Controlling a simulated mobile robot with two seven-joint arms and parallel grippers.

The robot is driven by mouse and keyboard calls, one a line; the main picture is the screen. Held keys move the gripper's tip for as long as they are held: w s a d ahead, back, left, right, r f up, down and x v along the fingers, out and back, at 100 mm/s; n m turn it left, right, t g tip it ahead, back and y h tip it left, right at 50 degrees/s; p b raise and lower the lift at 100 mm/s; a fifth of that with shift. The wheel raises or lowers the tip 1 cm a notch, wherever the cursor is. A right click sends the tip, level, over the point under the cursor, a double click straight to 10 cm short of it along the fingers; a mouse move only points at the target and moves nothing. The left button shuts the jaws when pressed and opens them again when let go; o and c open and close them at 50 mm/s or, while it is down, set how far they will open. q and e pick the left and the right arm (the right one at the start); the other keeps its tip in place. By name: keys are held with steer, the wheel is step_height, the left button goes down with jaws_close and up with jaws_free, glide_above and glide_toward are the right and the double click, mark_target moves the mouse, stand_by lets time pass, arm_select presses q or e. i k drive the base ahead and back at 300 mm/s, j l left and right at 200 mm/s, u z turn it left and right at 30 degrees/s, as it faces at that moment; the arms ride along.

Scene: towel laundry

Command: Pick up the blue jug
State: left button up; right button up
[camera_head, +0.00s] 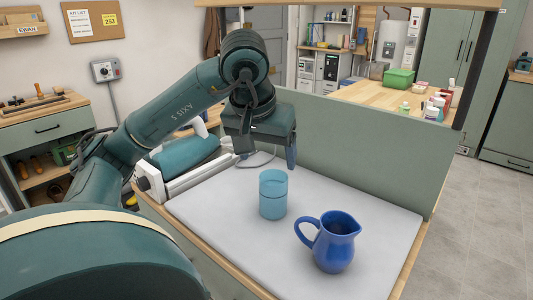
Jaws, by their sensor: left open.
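The blue jug (336,243) stands upright on the light grey top of the worktable (225,210), near its front right part. Its handle points left and its spout points right. My left gripper (268,160) comes in from the left and hangs above the back of the worktable, with its fingers pointing down. It is open with nothing between the fingers. It is behind and to the left of the jug and well apart from it. My right gripper is out of view.
A translucent teal cup (272,195) stands just left of and behind the jug, below my left gripper. A green panel (370,150) closes off the back of the worktable. A teal roll-shaped object (185,155) lies at the left.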

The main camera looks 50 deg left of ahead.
mark_target(332, 252)
steer(key=k, duration=1.5)
